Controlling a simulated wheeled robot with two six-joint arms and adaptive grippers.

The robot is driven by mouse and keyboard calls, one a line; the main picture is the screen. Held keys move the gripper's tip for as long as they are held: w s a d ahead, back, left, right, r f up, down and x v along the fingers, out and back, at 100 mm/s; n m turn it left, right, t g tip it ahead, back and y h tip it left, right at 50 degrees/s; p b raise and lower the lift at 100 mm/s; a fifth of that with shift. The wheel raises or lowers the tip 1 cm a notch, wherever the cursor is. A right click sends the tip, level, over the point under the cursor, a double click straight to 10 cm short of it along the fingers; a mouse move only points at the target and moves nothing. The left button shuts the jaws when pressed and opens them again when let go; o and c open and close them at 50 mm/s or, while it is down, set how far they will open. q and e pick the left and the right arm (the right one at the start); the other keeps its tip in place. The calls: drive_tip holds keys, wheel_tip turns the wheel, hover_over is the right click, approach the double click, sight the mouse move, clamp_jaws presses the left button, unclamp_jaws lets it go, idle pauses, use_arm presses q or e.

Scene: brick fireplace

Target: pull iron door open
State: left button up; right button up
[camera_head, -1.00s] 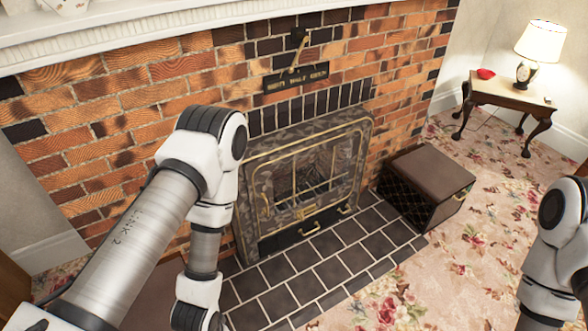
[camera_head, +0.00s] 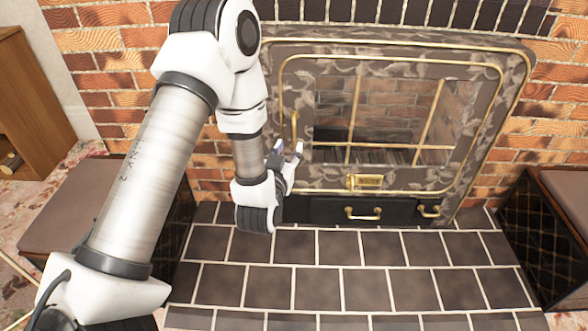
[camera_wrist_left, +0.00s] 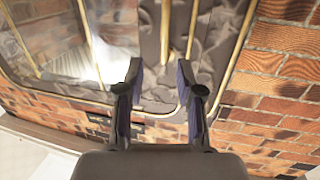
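The iron door (camera_head: 390,75) of the fireplace is shut, a dark leaf-patterned frame with brass trim around a barred glass pane. Its upright brass handle (camera_head: 294,128) is on the door's left side, partly behind my gripper. My left gripper (camera_head: 289,149) is open and empty, close to the handle's lower end. In the left wrist view, the two fingers of my left gripper (camera_wrist_left: 159,75) are apart, and a brass bar that looks like the handle (camera_wrist_left: 165,32) lies beyond the gap. I see no clear contact. My right gripper is out of view.
A dark tiled hearth (camera_head: 320,262) lies clear in front of the door. Brown-topped boxes stand at the left (camera_head: 65,205) and right (camera_head: 545,235) of it. A small drawer front with a brass pull (camera_head: 363,214) sits below the door. Brick wall (camera_head: 110,95) surrounds the fireplace.

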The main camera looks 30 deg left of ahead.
sight(293, 131)
use_arm(q)
drive_tip(key=shift+t+y, duration=0.3)
drive_tip(key=shift+t, duration=0.1)
drive_tip(key=b+x, duration=0.1)
drive_tip(key=x, duration=0.3)
drive_tip(key=b+x, duration=0.2)
drive_tip(key=x, duration=0.1)
drive_tip(key=shift+w+a+f, duration=0.1)
drive_tip(key=shift+w+a, duration=0.15)
drive_tip(key=shift+a, duration=0.1)
drive_tip(key=shift+w+a, duration=0.1)
drive_tip(key=shift+w, duration=0.15)
clamp_jaws()
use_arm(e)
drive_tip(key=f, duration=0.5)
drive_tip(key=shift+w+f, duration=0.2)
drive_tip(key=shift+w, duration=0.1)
